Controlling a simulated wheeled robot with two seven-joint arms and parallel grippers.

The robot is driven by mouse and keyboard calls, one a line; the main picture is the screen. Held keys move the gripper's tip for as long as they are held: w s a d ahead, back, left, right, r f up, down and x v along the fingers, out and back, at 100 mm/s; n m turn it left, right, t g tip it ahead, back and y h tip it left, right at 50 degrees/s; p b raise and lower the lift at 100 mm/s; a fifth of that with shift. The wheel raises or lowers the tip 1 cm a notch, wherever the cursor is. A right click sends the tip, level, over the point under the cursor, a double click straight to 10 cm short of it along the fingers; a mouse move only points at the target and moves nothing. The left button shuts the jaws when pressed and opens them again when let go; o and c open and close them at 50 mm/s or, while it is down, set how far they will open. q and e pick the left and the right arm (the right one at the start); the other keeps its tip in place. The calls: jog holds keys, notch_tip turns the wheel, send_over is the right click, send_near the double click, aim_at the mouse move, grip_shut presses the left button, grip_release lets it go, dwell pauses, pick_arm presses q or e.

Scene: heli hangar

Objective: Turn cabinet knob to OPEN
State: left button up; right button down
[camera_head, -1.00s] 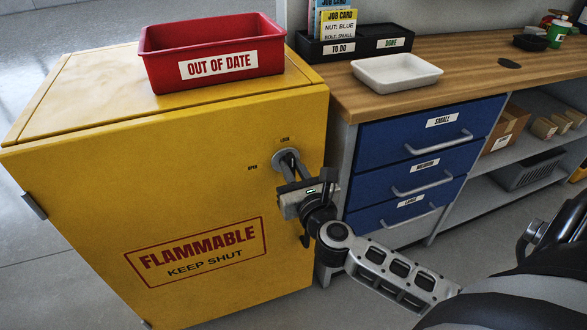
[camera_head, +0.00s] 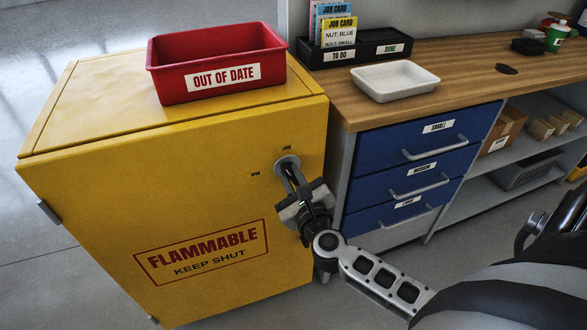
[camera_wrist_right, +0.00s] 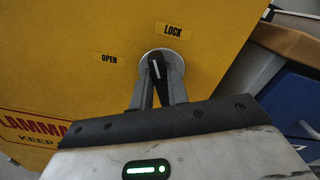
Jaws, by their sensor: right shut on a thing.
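The yellow cabinet (camera_head: 90,210) stands at the left in the head view. Its round knob (camera_head: 287,162) is on the upper right of the front door. In the right wrist view the knob (camera_wrist_right: 155,69) has a dark grip with a white line, pointing nearly straight up, between the OPEN label (camera_wrist_right: 109,59) and the LOCK label (camera_wrist_right: 173,31). My right gripper (camera_head: 293,172) is shut on the knob's grip, with a finger on each side; it also shows in the right wrist view (camera_wrist_right: 157,84). My left gripper is not in view.
A red OUT OF DATE bin (camera_head: 160,85) sits on the cabinet. To the right is a wooden bench (camera_head: 470,75) with a white tray (camera_head: 395,95) and black card holders. Blue drawers (camera_head: 410,150) with protruding handles stand close beside my right gripper.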

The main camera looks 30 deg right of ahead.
jog(key=n+p, duration=0.1)
jog(key=n, duration=0.1)
jog(key=n+p, duration=0.2)
jog(key=n, duration=0.1)
jog(key=shift+w+a+n, duration=0.1)
jog(key=shift+a+n, duration=0.1)
jog(key=shift+n, duration=0.1)
jog(key=n+p, duration=0.1)
jog(key=n, duration=0.1)
jog(key=shift+f+n, duration=0.15)
jog(key=shift+n, duration=0.15)
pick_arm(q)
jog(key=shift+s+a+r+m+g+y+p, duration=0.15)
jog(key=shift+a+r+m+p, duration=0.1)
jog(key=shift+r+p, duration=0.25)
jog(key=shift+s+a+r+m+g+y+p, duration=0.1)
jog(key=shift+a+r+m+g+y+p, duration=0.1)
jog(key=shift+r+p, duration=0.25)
pick_arm(e)
jog(key=n, duration=0.4)
jog(key=shift+a+f, duration=0.1)
jog(key=shift+f, duration=0.15)
jog(key=shift+n, duration=0.3)
jog(key=c, duration=1.4)
grip_release()
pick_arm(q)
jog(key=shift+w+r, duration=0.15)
pick_arm(e)
jog(key=shift+o, duration=0.2)
jog(key=shift+f, duration=0.1)
